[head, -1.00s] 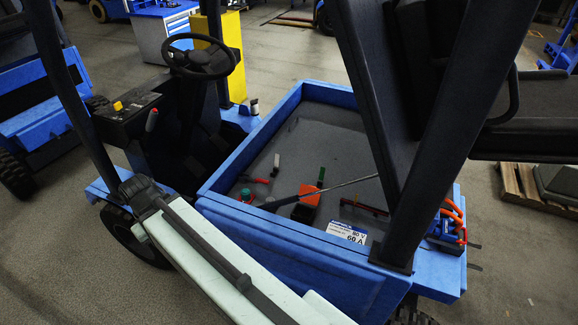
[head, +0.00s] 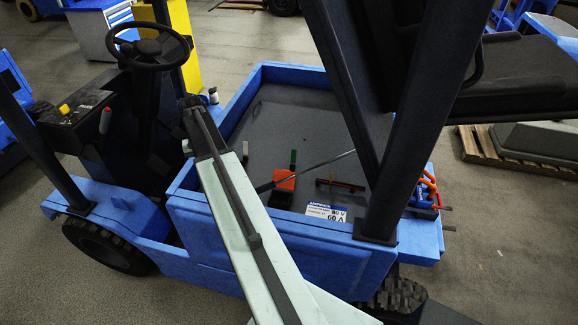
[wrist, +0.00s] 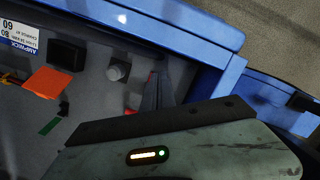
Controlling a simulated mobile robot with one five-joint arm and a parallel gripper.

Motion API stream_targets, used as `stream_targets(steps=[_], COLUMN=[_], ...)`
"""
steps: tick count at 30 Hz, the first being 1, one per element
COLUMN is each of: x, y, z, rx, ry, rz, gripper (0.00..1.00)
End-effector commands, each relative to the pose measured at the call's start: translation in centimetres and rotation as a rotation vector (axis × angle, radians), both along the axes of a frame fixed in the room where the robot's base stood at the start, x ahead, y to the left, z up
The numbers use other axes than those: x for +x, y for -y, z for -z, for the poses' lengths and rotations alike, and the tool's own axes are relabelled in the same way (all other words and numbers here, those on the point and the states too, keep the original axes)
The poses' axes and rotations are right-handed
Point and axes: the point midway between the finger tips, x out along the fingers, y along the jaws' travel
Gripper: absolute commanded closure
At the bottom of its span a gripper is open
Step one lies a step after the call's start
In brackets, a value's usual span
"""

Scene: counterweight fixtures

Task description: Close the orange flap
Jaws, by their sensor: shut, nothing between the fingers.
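The orange flap (head: 286,179) is inside the blue-walled bed of the vehicle, beside a small black box (head: 278,199). In the head view my pale arm crosses the bed's left side and I cannot make out the gripper.
The blue bed wall (wrist: 165,22) runs along the near side. A grey knob (wrist: 118,70) lies between flap and gripper. A green piece (head: 293,158), a red bar (head: 340,185) and a thin rod (head: 320,166) are near the flap. A dark post (head: 405,130) rises at right.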

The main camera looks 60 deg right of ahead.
Motion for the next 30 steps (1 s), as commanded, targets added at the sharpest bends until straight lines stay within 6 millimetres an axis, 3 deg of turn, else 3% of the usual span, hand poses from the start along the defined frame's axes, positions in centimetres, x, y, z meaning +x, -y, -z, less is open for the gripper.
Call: stream_targets(steps=[1, 3, 6, 10, 13, 20, 26, 30], x=[-1.1, -4.3, -9.4, -14.6, -16.5, -16.9, -17.1, -17.3], y=[7.0, 14.4, 22.6, 28.7, 30.4, 30.4, 29.7, 28.8], z=[0.5, 0.7, 0.9, 0.9, 0.8, 1.2, 3.8, 6.5], rx=[0.017, 0.043, 0.076, 0.106, 0.118, 0.118, 0.118, 0.118], ry=[-0.019, -0.046, -0.073, -0.094, -0.101, -0.102, -0.102, -0.101], rz=[0.115, 0.25, 0.407, 0.534, 0.575, 0.582, 0.58, 0.58], gripper=[1.0, 1.0, 1.0, 1.0, 1.0, 1.0, 1.0, 1.0])
